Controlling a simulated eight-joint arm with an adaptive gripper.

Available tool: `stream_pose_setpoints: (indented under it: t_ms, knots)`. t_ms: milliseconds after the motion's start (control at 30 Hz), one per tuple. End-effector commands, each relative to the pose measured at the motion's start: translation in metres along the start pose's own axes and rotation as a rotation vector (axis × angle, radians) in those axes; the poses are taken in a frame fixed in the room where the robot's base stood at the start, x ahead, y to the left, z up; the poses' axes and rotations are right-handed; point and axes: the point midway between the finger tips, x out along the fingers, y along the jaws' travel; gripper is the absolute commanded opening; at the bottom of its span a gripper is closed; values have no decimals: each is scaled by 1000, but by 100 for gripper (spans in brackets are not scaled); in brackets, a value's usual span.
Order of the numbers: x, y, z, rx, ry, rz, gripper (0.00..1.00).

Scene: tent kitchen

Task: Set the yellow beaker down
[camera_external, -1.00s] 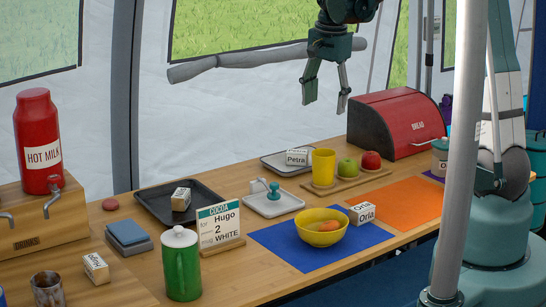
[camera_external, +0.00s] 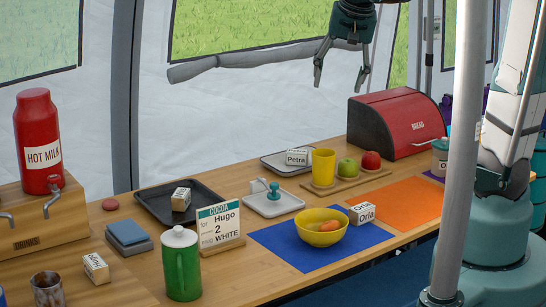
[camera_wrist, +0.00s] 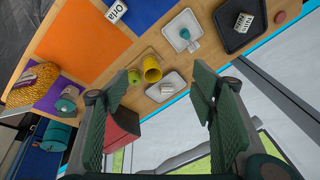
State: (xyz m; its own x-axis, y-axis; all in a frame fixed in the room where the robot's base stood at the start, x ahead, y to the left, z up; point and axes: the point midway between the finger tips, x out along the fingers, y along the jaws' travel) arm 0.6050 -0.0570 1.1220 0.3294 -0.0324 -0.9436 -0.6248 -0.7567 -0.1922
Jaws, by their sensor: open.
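The yellow beaker (camera_external: 323,166) stands upright on a small wooden board (camera_external: 321,191), left of a green apple (camera_external: 347,168) and a red apple (camera_external: 371,160). My gripper (camera_external: 340,87) is open and empty, high above the counter and well clear of the beaker. In the wrist view the beaker (camera_wrist: 152,72) shows between the spread fingers of my gripper (camera_wrist: 160,78), far below them, with the green apple (camera_wrist: 134,77) beside it.
A red bread box (camera_external: 396,124) stands behind the apples at right. A tray with the Petra block (camera_external: 297,157) lies behind the beaker. A yellow bowl (camera_external: 321,227) sits on the blue mat (camera_external: 285,248). The orange mat (camera_external: 410,203) has clear room.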

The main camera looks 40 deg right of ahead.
Motion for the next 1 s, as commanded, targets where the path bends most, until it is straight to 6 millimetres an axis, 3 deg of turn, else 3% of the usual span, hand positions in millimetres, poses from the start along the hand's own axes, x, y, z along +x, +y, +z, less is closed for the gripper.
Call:
stream_pose_setpoints:
  t_ms: [500,1000]
  knots:
    - [-44,22,67,-296,97,-70,57]
    - [-63,48,128,-575,206,-118,57]
